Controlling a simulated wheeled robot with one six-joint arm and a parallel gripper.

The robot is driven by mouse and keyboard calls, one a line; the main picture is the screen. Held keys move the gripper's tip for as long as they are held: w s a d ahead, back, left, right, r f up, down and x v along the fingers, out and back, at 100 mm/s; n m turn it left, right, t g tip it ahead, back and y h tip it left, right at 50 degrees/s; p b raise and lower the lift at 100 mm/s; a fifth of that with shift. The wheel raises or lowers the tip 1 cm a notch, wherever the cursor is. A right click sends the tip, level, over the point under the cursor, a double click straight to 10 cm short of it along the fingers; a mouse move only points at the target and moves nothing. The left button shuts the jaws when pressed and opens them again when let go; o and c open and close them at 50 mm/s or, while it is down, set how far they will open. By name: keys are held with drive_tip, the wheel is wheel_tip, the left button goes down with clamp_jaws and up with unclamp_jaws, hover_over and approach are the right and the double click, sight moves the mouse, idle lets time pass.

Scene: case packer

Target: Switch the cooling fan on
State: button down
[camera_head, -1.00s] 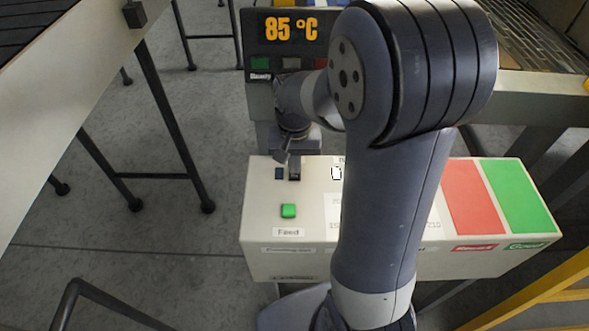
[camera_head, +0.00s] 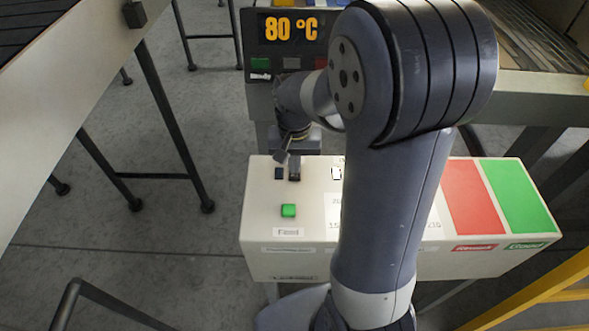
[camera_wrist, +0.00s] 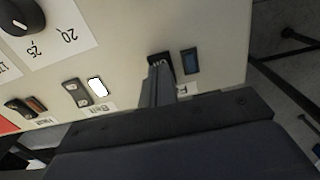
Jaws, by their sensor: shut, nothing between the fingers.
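My gripper (camera_head: 294,172) is shut and empty, pointing down at the far left part of the cream control box (camera_head: 262,224). In the wrist view its closed fingers (camera_wrist: 157,80) reach to a dark switch (camera_wrist: 160,59), covering part of it; I cannot tell whether they touch it. A dark blue, unlit-looking lamp (camera_wrist: 191,61) sits beside the switch and also shows in the head view (camera_head: 278,173). The label by this switch is mostly hidden behind the fingers. The display (camera_head: 291,28) reads 80 °C in orange.
A lit white lamp (camera_wrist: 97,87) sits beside another switch (camera_wrist: 77,92). A black dial (camera_wrist: 20,15) is farther along. The box also bears a green Feed button (camera_head: 288,210), a red panel (camera_head: 474,201) and a green panel (camera_head: 518,197). A conveyor (camera_head: 60,75) stands at left.

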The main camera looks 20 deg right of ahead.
drive_tip(key=shift+f+b, duration=0.65)
drive_tip(key=shift+f, duration=0.3)
idle(0.4)
drive_tip(key=shift+r, duration=0.1)
wheel_tip(320, 180, up, 7)
drive_tip(key=p, duration=0.6)
idle(0.5)
wheel_tip(320, 180, down, 7)
drive_tip(key=b, duration=0.6)
drive_tip(key=shift+r, duration=0.15)
